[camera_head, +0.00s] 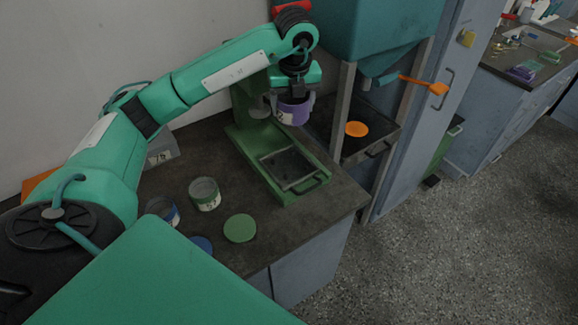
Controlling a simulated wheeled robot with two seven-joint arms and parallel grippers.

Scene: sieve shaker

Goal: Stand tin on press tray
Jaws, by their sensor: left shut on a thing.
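My left gripper (297,90) is shut on a purple tin (294,110) and holds it up in the air. In the picture the tin appears above and behind the press tray and overlaps the right side of the green press. The press tray (291,168) is a dark, flat, empty tray with a handle at the front of the green press base (313,188). The tin looks close to upright. My right gripper does not show.
On the dark bench stand a green-banded tin (204,194), a blue-banded tin (163,211), a green lid (240,228) and a partly hidden blue lid (202,244). An orange disc (357,129) lies on a tray under the teal hopper (380,35), whose posts (342,110) stand right of the press.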

